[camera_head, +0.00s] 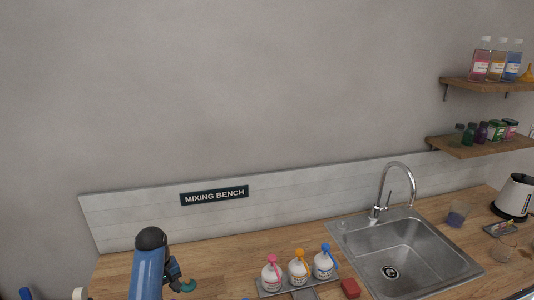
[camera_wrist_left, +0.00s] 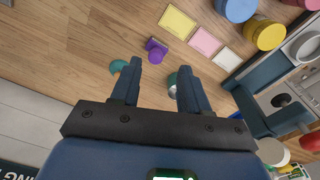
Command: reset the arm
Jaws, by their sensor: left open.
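My left arm (camera_head: 148,270) is a blue link with a dark rounded end, low over the left part of the wooden counter in the head view. A small purple object (camera_wrist_left: 156,50) lies on the wood beyond the fingertips. A teal object (camera_wrist_left: 118,66) shows beside the left finger, and a green and white one (camera_wrist_left: 172,90) is partly hidden by the right finger. My right gripper is not in view.
Three white bottles with pink, orange and blue tops (camera_head: 298,270) stand on a tray near a red block (camera_head: 350,288). A steel sink (camera_head: 400,250) with a tall tap (camera_head: 385,190) is right. In the wrist view, coloured cards (camera_wrist_left: 204,40) and tubs (camera_wrist_left: 264,35) lie upper right.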

